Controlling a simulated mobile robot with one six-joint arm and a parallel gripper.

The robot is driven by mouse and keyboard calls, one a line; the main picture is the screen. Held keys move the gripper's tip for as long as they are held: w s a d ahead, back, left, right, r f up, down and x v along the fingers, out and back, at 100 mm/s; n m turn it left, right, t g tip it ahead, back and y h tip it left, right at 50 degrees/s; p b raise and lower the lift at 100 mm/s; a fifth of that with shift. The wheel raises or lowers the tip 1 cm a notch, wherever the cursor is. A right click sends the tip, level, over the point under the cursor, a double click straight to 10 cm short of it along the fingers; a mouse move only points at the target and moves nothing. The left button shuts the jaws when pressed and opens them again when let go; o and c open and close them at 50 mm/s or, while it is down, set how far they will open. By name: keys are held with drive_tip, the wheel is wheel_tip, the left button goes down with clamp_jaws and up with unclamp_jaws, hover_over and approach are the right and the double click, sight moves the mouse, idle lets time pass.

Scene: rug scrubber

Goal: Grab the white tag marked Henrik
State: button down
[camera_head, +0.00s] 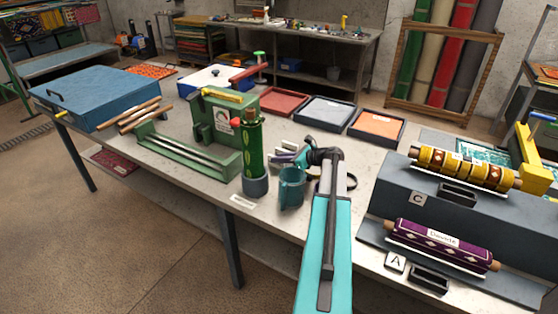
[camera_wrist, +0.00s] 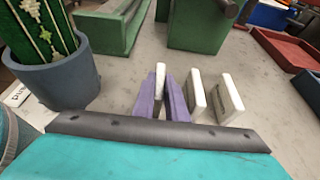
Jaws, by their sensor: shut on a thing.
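In the wrist view, my gripper (camera_wrist: 162,92) has its two purple fingers closed on a thin white tag (camera_wrist: 160,76), seen nearly edge-on between them. No lettering on this tag is readable, so I cannot tell whether it says Henrik. Two more white tags stand just to the right, a middle one (camera_wrist: 197,100) and a right one (camera_wrist: 228,97) with faint marks too small to read. In the head view, my gripper and the tags are partly hidden behind my own arm, beside the green vise-like fixture.
A green patterned roll (camera_head: 251,150) stands in a blue-grey cup (camera_wrist: 58,80) left of the tags. A green metal frame (camera_head: 180,150) lies behind it. Red (camera_head: 283,102) and grey (camera_head: 325,112) trays sit farther back. A purple labelled roll (camera_head: 440,245) rests at right.

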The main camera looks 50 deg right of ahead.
drive_tip(key=shift+r+b, duration=1.1)
drive_tip(key=shift+r, duration=3.85)
drive_tip(key=shift+r, duration=0.15)
